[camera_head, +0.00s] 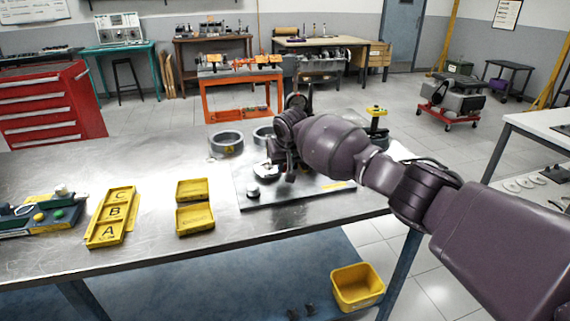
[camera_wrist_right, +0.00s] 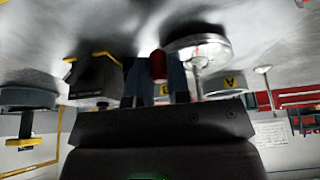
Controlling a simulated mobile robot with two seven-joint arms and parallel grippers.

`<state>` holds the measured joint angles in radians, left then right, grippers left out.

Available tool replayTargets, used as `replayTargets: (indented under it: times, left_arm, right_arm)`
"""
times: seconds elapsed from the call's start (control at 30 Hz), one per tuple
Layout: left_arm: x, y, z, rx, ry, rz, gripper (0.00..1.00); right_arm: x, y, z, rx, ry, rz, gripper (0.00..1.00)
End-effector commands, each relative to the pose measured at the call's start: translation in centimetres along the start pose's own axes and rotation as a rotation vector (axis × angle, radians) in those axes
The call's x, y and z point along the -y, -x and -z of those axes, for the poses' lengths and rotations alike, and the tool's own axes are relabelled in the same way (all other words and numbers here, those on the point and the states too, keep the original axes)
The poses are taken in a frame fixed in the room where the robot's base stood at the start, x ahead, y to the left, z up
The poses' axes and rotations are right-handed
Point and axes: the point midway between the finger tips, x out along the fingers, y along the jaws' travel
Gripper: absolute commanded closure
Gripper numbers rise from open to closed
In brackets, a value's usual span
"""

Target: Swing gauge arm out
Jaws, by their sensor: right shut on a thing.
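My right gripper (camera_head: 284,168) reaches down over a flat grey fixture plate (camera_head: 310,193) on the metal bench. In the right wrist view my right gripper (camera_wrist_right: 162,85) is shut on a small red grip (camera_wrist_right: 158,66) between its two fingers. The gauge arm itself is not clearly seen; I cannot tell whether the red grip belongs to it. A round silver disc (camera_wrist_right: 200,47) on a thin post stands beside the fingers. My left gripper is not in view.
Two metal rings (camera_head: 226,145) stand behind the plate. Yellow trays (camera_head: 195,219) and a lettered yellow tray (camera_head: 109,216) lie to the left. A dark block with a yellow edge (camera_wrist_right: 95,80) is near the gripper. The bench's front right is clear.

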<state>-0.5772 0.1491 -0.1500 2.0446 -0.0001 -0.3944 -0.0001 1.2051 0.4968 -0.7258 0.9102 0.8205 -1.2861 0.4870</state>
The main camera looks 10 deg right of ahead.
Motion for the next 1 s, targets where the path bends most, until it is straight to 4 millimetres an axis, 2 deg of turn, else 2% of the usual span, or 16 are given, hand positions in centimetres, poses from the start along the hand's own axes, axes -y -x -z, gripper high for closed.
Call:
replayTargets:
  times: [0.17, 0.2, 0.33, 0.37, 0.63, 0.73, 0.87, 1.0]
  left_arm:
    - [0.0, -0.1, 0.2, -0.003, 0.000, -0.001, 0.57]
    - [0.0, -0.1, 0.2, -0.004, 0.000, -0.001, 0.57]
    - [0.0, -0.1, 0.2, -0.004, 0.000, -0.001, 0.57]
    - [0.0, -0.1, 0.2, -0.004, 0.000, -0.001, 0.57]
    - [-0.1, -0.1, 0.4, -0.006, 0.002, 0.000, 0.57]
    - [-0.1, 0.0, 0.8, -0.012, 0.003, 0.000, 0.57]
    - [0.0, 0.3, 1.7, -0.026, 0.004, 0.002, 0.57]
    - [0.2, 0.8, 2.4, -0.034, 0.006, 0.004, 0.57]
  right_arm:
    - [0.1, -0.4, -0.3, 0.005, 0.000, 0.001, 1.00]
    - [0.1, -0.4, -0.3, 0.005, 0.000, 0.001, 0.79]
    - [0.0, -0.4, -0.2, 0.004, 0.000, 0.001, 0.59]
    - [0.0, -0.3, -0.2, 0.004, 0.000, 0.001, 0.57]
    - [0.0, -0.1, -0.1, 0.001, 0.001, 0.001, 0.57]
    - [0.0, 0.6, 0.0, -0.001, 0.001, 0.001, 0.57]
    - [0.0, 2.5, 0.1, -0.004, 0.001, 0.001, 0.57]
    - [0.0, 5.3, 0.2, -0.005, 0.001, 0.003, 0.57]
